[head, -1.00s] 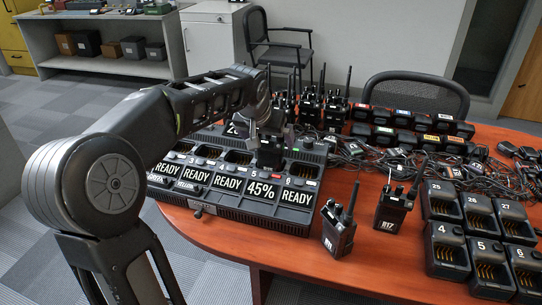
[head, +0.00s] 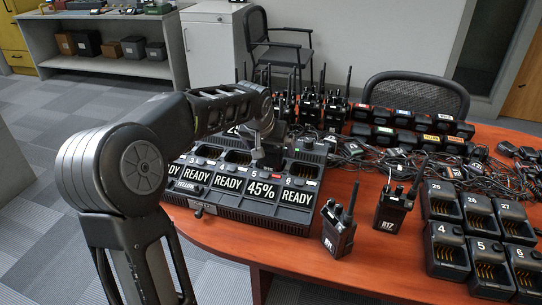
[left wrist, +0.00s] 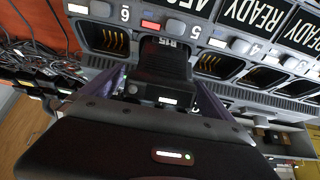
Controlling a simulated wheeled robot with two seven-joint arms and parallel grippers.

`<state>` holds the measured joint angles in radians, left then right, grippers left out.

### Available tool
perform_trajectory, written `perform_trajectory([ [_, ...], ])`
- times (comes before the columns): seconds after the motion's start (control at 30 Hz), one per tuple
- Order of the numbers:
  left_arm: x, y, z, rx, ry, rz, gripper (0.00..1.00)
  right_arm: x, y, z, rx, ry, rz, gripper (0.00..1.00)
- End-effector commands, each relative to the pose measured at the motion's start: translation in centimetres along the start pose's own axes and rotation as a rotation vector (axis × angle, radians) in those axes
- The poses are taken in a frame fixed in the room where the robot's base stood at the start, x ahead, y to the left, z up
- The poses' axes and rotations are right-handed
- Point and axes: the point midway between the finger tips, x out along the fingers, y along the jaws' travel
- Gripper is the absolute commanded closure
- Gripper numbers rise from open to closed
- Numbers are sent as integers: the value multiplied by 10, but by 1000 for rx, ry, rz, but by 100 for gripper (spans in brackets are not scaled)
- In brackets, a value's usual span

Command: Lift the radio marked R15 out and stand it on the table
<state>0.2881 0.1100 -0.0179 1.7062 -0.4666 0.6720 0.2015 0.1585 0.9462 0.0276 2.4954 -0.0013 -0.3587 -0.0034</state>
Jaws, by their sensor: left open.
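My left gripper (head: 259,151) is over that slot. In the left wrist view its two fingers (left wrist: 166,88) are open, one on each side of the radio. I cannot tell if they touch it. In the head view my gripper and arm hide most of the radio. My right gripper is not in view.
Radio R17 (head: 393,209) and another radio (head: 339,228) stand on the table (head: 370,268) right of the charger. More radios (head: 322,108) stand behind it. Cables (head: 385,155) and single chargers (head: 447,250) crowd the right. Bare table lies at the front.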

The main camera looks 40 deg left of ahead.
Motion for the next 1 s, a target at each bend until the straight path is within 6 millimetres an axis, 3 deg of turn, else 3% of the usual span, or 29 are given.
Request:
perform_trajectory([
  [0.37,0,0,0,0,0,1,3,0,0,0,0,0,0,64],
  [1.0,0,0,0,0,-1,0,56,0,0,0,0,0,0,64],
])
